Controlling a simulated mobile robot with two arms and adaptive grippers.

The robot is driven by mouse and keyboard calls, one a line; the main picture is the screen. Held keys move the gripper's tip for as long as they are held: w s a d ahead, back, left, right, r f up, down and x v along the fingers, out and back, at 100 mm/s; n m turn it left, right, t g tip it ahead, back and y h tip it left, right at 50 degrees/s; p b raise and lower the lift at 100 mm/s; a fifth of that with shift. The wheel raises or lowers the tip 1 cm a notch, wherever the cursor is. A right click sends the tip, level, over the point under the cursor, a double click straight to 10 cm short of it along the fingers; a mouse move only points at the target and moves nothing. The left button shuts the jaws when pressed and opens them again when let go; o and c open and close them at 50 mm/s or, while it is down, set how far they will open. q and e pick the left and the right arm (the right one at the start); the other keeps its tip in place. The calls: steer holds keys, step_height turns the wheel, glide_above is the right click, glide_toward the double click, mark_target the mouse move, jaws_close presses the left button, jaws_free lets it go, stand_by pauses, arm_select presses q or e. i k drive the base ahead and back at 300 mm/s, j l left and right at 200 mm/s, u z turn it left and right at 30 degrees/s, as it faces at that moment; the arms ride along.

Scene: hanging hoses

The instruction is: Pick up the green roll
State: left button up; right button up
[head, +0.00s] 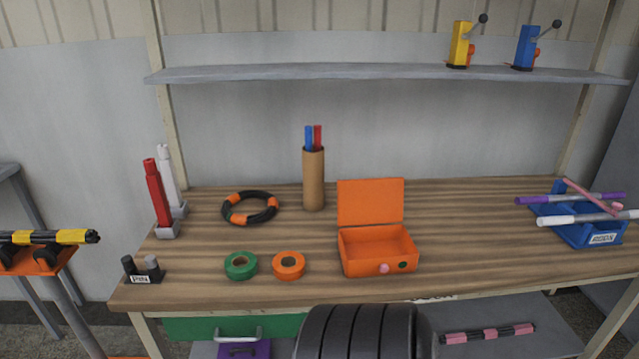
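The green roll (240,265) is a short tape-like ring with a pale core. It lies flat on the wooden workbench (460,270), near the front edge and left of the middle. An orange roll (289,265) of similar shape lies just to its right, with a small gap between them. Neither of my grippers shows in the head view, and nothing is touching the green roll.
An open orange box (377,249) stands right of the rolls. A black and orange hose ring (250,208) lies behind them. A small black holder (142,270) stands left. A cardboard tube (314,178) stands at the back. A shelf (380,74) hangs above.

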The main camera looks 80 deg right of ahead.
mark_target(234, 274)
steer(key=z, duration=2)
